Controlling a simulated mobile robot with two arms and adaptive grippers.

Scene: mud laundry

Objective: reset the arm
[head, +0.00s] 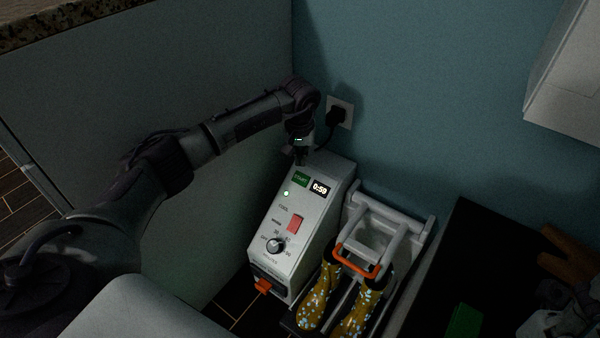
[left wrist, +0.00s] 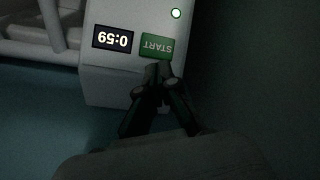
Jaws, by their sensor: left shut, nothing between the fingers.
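My left gripper (head: 301,158) is at the far top edge of a white machine with a sloped control panel (head: 304,220). Its fingers are shut and empty, beside the green START button (head: 300,180). In the left wrist view the shut fingertips (left wrist: 158,68) are close to the green START button (left wrist: 158,46); I cannot tell whether they touch it. A small round light (head: 286,194) glows on the panel. My right gripper is not clearly seen.
A white rack (head: 416,232) with an orange handle (head: 357,262) stands right of the machine, with yellow patterned boots (head: 318,296) on it. A black plug (head: 337,117) sits in the wall outlet. A grey panel is left of the machine, and a dark surface (head: 450,262) is at right.

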